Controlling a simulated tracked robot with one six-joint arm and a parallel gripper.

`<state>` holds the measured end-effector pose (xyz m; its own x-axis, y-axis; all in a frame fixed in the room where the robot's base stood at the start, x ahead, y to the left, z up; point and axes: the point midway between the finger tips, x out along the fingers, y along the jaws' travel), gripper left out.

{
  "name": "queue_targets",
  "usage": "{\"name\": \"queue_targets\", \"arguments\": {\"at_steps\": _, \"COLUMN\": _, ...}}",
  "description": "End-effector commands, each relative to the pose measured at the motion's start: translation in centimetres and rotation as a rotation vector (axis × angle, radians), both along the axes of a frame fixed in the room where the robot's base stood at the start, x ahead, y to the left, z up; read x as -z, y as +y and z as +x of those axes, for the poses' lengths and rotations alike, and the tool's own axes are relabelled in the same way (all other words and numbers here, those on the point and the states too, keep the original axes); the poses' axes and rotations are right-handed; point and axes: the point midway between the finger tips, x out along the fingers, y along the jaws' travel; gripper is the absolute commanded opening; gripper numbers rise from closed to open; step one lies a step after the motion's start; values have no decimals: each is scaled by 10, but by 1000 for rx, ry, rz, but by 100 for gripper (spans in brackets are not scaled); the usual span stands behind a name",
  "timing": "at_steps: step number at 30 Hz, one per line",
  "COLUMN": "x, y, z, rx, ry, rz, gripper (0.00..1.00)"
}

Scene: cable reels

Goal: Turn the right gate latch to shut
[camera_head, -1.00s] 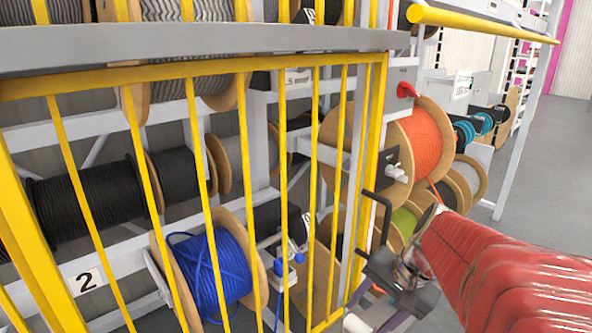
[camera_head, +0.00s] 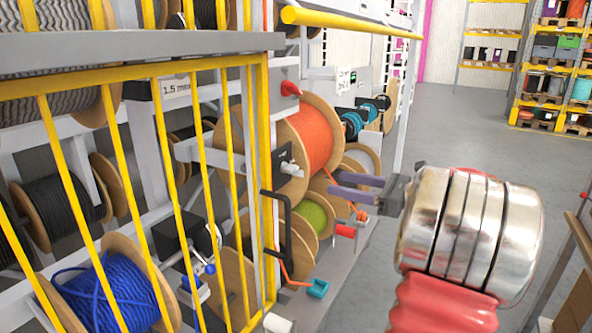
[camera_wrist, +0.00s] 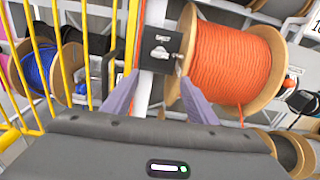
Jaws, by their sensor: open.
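The right gate latch is a black plate with a pale grey turning piece (camera_head: 288,165), beside the right edge of the yellow barred gate (camera_head: 262,180). In the wrist view the latch plate (camera_wrist: 159,50) is ahead, above the gap between my fingertips. Its small silver piece looks roughly level, but I cannot tell whether it is shut. My gripper (camera_head: 338,187) is open and empty, with purple fingers apart from the latch and to its right in the head view. The fingers also show in the wrist view (camera_wrist: 161,85). A black bent gate handle (camera_head: 285,225) sits below the latch.
A large orange cable reel (camera_head: 316,138) stands right behind the latch, close to my right finger's line. A blue reel (camera_head: 105,290) is behind the gate bars. A yellow horizontal bar (camera_head: 350,24) runs above. Open floor (camera_head: 440,130) lies to the right.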

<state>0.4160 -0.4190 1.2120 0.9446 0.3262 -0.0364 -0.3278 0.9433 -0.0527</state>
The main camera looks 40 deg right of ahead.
Motion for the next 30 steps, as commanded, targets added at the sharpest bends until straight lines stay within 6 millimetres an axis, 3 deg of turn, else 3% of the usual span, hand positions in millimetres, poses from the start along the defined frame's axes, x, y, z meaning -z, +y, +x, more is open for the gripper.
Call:
{"name": "queue_targets", "arguments": {"at_steps": 4, "x": -11, "y": 1, "z": 0, "rx": -5, "ry": -18, "rz": 63, "gripper": 53}}
{"name": "queue_targets", "arguments": {"at_steps": 17, "x": -11, "y": 3, "z": 4, "rx": -8, "ry": -18, "rz": 64, "gripper": 53}}
{"name": "queue_targets", "arguments": {"at_steps": 23, "x": -11, "y": 10, "z": 22, "rx": -10, "ry": -17, "rz": 63, "gripper": 53}}
{"name": "queue_targets", "arguments": {"at_steps": 30, "x": -11, "y": 23, "z": 56, "rx": -12, "ry": -17, "rz": 63, "gripper": 53}}
